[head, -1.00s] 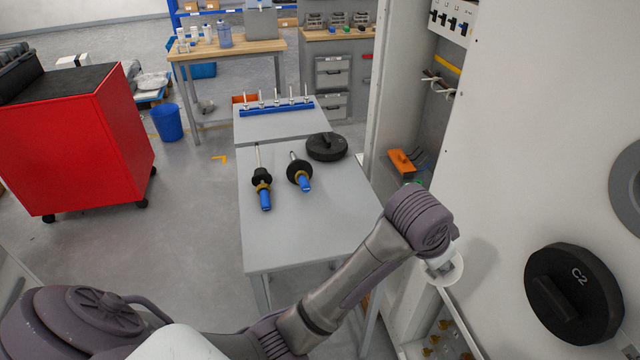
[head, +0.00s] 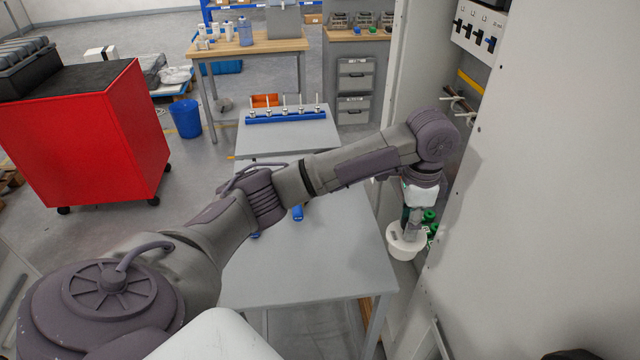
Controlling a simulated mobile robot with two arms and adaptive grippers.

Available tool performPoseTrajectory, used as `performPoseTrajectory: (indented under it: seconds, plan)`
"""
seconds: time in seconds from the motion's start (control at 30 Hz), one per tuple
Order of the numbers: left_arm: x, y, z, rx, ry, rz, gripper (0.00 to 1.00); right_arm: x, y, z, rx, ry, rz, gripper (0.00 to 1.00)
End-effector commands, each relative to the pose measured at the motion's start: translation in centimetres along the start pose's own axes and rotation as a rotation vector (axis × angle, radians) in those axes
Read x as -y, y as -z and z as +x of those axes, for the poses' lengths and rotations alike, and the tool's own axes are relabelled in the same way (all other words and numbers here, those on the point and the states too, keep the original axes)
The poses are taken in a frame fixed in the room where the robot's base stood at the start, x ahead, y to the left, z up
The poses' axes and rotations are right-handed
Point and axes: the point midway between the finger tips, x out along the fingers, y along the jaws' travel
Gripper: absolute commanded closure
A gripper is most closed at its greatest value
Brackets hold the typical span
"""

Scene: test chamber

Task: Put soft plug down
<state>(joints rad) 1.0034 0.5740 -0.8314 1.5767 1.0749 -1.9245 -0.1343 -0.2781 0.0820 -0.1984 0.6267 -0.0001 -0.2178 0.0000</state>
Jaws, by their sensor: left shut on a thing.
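The soft plug (head: 404,246) is a white, round, cup-like piece. My left gripper (head: 411,226) points down and is shut on it, holding it at the right edge of the grey table (head: 310,260), in front of the open cabinet. The gripper's fingers show only in part, and I cannot tell whether the plug touches anything. My right gripper is not in view.
My left arm crosses over the table and hides most of the tools on it; a blue handle (head: 297,213) shows. The table's front is clear. A white cabinet panel (head: 560,200) stands close on the right, with green parts (head: 430,217) behind the gripper. A blue rack (head: 285,116) stands farther back.

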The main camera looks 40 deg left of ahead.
Motion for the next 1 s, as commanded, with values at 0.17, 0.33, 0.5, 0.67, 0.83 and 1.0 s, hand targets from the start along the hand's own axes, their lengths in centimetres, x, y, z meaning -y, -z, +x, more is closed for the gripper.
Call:
performPoseTrajectory:
  seconds: [0.17, 0.33, 0.5, 0.67, 0.83, 1.0]
  plan:
    - [1.4, -2.4, 0.8, 0.011, -0.003, -0.007, 1.00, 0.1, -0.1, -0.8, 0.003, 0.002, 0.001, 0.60]
    - [3.4, -5.8, 3.1, 0.012, -0.003, -0.009, 1.00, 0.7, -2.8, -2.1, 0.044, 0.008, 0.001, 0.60]
    - [5.2, -8.7, 5.1, 0.009, -0.001, -0.006, 1.00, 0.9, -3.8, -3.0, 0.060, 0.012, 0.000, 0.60]
    - [6.1, -10.1, 6.3, 0.005, -0.001, -0.003, 1.00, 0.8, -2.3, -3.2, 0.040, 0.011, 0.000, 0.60]
    - [6.2, -10.3, 7.8, 0.008, -0.003, -0.001, 1.00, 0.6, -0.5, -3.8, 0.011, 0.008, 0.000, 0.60]
    - [6.2, -10.3, 10.1, 0.007, -0.002, -0.002, 1.00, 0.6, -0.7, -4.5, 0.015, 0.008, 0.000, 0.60]
